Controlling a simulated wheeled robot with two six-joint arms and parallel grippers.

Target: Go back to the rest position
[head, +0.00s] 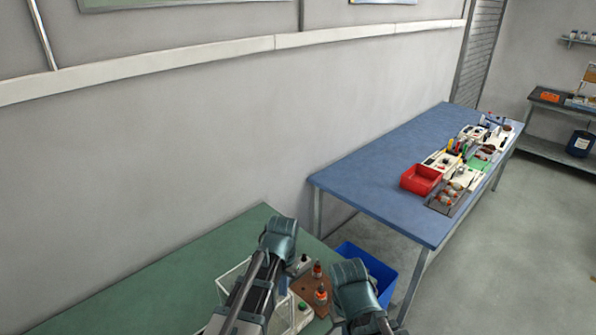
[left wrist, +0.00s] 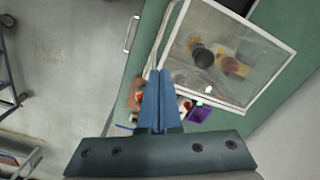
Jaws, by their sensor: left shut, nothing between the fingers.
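My left gripper (left wrist: 160,76) shows in the left wrist view, its two blue fingers together with nothing between them. It is above the green table (left wrist: 149,52), beside a clear box with a white frame (left wrist: 262,35). In the head view my left arm crosses in front of this box (head: 232,274) and its fingers cannot be made out. My right arm shows at the bottom of the head view, but its gripper does not.
A brown board (head: 307,288) with small orange-topped bottles lies between my arms. A blue bin (head: 374,262) stands beyond the green table. A blue table (head: 372,171) farther right holds a red bin (head: 420,180) and several parts. The floor to the right is clear.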

